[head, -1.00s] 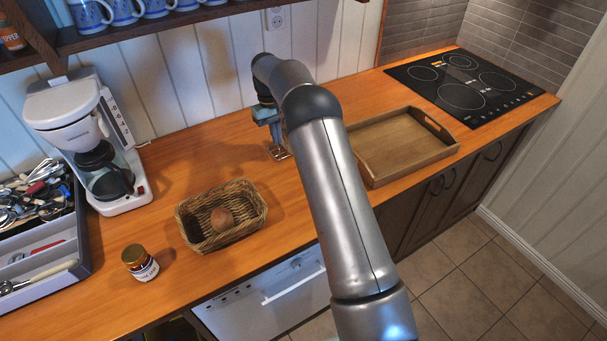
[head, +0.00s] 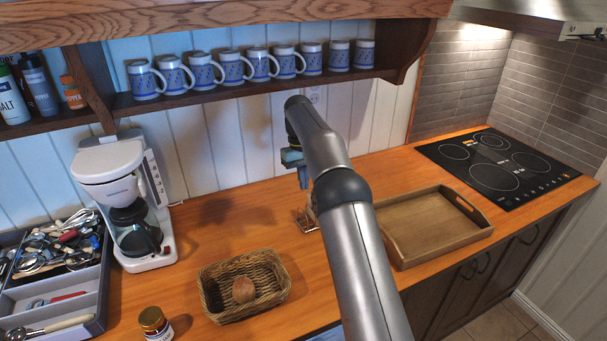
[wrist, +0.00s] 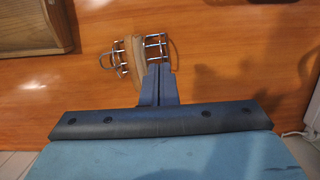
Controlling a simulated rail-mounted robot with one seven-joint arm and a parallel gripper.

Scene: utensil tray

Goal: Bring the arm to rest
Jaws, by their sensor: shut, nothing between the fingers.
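My gripper (head: 303,180) hangs pointing down above the counter, left of my arm. Its narrow fingers (wrist: 157,86) are together with nothing held. Just beyond the fingertips in the wrist view is a small metal wire rack with a wooden piece (wrist: 134,62). In the head view, this wire rack (head: 305,219) stands on the counter below the gripper, with a visible gap between them. My arm partly hides the rack's right side.
A wooden tray (head: 438,254) lies right of my arm, before the black cooktop (head: 494,178). A wicker basket (head: 273,300) holds a round brown item. A coffee maker (head: 150,260), a jar (head: 154,324) and a utensil tray (head: 98,326) stand left. A mug shelf (head: 230,93) hangs above.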

